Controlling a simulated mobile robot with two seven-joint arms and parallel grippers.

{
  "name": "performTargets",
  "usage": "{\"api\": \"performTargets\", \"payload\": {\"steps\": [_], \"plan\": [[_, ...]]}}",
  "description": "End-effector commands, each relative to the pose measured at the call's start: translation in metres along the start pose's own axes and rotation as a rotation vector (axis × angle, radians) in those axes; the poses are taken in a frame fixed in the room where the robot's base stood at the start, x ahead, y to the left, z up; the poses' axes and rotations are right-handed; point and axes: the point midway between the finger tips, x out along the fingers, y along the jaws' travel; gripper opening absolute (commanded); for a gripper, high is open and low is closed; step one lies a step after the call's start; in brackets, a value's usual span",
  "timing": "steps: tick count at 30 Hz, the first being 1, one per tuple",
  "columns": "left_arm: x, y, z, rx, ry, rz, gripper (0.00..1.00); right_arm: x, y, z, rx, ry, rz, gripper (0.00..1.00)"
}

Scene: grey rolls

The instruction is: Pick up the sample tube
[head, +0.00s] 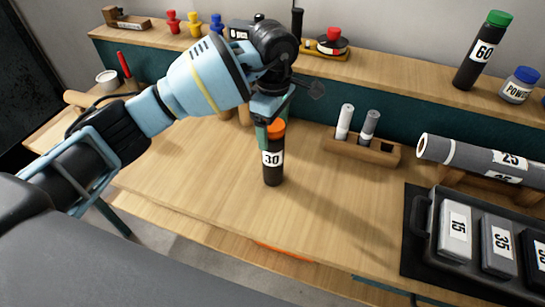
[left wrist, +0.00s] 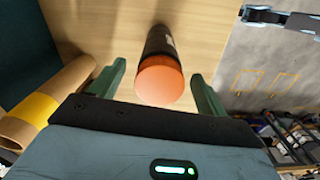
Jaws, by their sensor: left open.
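A black tube with an orange cap and a white label "30" (head: 272,168) stands upright on the wooden table near the middle of the head view. In the left wrist view its orange cap (left wrist: 160,82) faces the camera, between the two green fingers. My left gripper (head: 266,120) comes down at the cap end of the tube, open and empty. In the left wrist view its fingers (left wrist: 158,82) are spread, one on each side of the cap, with gaps showing. Part of the fingers is hidden in the head view. My right gripper is not in view.
A wooden holder (head: 345,151) with two small tubes stands to the right. Beyond it are a grey roll (head: 470,157) and a black case (head: 424,222) with numbered blocks. A green-capped tube labelled "60" (head: 480,58) stands on the raised back shelf. The table's front is mostly clear.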

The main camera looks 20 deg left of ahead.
Motion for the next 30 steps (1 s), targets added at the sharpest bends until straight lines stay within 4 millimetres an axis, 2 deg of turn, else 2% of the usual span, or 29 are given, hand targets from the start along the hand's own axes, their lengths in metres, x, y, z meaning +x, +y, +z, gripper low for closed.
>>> {"api": "performTargets", "payload": {"steps": [6,14,28,30], "plan": [[0.022,0.000,0.000,0.000,0.000,0.001,0.76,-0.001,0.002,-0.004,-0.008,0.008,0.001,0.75],[0.025,0.000,0.000,0.000,0.000,0.001,0.76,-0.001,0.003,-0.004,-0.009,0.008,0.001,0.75],[0.025,0.000,0.001,0.000,0.000,0.002,0.16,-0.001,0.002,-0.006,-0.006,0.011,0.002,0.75],[0.024,0.000,0.001,0.000,0.000,0.003,0.13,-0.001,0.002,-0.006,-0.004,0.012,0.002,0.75]]}}
